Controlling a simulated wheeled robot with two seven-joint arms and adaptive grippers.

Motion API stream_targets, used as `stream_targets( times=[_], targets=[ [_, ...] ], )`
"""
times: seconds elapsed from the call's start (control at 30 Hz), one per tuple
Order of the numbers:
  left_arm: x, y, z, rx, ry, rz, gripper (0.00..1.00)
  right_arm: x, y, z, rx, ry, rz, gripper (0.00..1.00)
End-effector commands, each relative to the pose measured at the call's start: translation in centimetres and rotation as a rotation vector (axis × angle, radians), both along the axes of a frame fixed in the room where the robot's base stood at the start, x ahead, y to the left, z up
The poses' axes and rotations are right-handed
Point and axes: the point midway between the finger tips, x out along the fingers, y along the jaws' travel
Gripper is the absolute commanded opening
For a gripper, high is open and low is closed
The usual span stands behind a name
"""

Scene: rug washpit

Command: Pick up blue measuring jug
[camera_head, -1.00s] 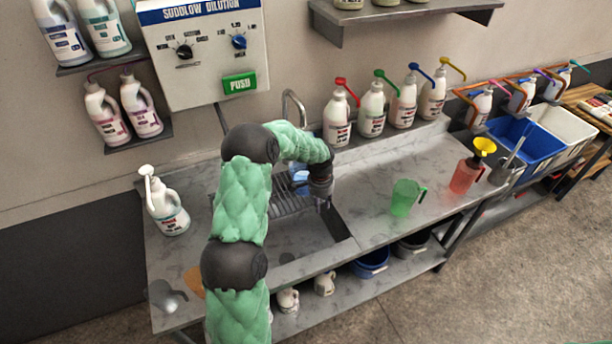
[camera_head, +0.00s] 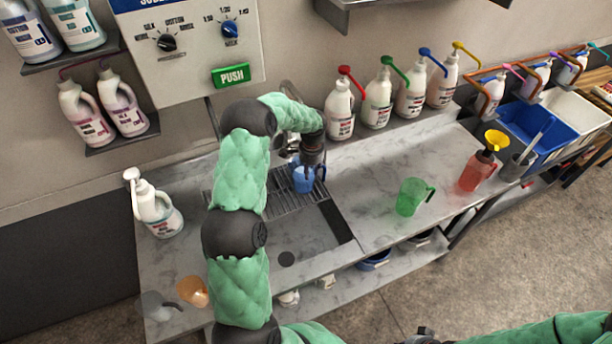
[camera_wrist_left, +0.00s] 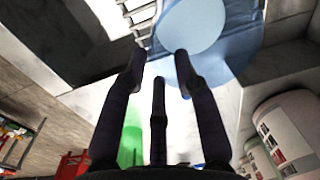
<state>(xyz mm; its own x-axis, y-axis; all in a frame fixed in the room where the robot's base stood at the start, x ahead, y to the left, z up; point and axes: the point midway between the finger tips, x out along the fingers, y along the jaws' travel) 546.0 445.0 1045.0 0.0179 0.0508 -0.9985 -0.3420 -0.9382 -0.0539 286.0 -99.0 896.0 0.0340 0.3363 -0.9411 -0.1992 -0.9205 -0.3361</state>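The blue measuring jug (camera_head: 303,181) stands on the sink's drain rack, below the tap. My left gripper (camera_head: 312,160) is right above and beside it, and hides part of it. In the left wrist view the jug (camera_wrist_left: 232,62) is large at the top, its pale round opening facing the camera. The left gripper's dark fingers (camera_wrist_left: 160,65) are spread, and the right one overlaps the jug's edge. I cannot tell whether they touch. My right arm enters at the bottom right of the head view; its dark end is cut off by the frame edge.
Pump bottles (camera_head: 340,110) line the back ledge. A white bottle (camera_head: 157,212) and an orange scoop (camera_head: 192,291) are at left. Counter between sink and green jug is clear.

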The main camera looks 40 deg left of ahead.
Motion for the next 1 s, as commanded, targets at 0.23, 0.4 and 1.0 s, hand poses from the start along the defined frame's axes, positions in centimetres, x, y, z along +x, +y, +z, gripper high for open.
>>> stream_targets(
  times=[0.23,0.4,1.0],
  targets=[
    [0.0,0.1,-2.5,-0.001,0.003,0.001,0.30,0.0,0.0,0.1,0.000,0.000,0.000,0.00],
    [0.0,0.2,-5.0,-0.001,0.003,0.000,0.30,0.0,0.0,0.3,0.000,0.000,0.000,0.00],
    [0.1,0.3,-6.6,0.000,-0.001,0.001,0.00,0.0,0.0,0.3,0.000,0.000,0.000,0.00]
  ],
)
